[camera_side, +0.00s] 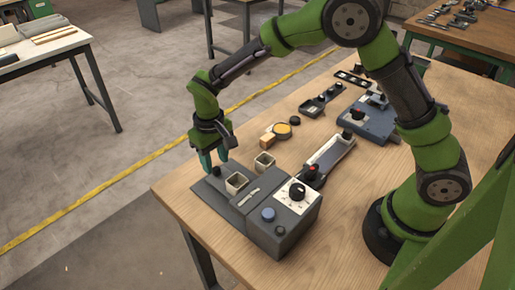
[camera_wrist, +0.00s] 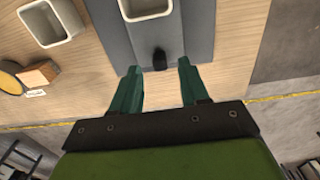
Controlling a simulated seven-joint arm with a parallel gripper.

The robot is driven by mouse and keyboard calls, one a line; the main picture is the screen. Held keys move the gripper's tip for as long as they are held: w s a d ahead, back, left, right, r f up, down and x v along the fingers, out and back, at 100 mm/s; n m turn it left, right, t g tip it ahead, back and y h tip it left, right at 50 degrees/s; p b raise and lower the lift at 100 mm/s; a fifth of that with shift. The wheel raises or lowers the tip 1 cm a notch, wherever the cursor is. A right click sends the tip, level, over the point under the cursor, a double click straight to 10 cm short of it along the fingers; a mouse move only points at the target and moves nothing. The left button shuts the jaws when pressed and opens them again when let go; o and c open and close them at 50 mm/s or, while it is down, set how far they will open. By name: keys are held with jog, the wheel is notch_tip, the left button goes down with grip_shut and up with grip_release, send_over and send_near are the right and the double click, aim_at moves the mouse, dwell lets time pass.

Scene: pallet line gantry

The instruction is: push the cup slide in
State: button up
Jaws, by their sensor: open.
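The cup slide (camera_side: 208,191) is a flat dark grey plate reaching out from the left of a grey machine (camera_side: 273,219). A square whitish cup (camera_side: 236,183) sits in it; the cup also shows at the top of the wrist view (camera_wrist: 147,8). A small black knob (camera_wrist: 160,60) stands near the slide's outer end, and in the side view (camera_side: 216,171) it is just below my fingers. My gripper (camera_side: 214,160) is open, pointing down over this end. In the wrist view the green fingertips (camera_wrist: 159,68) lie either side of the knob; whether they touch it I cannot tell.
A second whitish cup (camera_side: 264,163) stands on the wooden table (camera_side: 205,235) behind the slide. A yellow round piece with a wooden block (camera_side: 275,133), a tray with a red-black knob (camera_side: 330,155) and a blue-grey device (camera_side: 367,119) stand further back. The table's left edge is close to the slide's end.

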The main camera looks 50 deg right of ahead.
jog(key=shift+f, duration=1.25)
grip_shut()
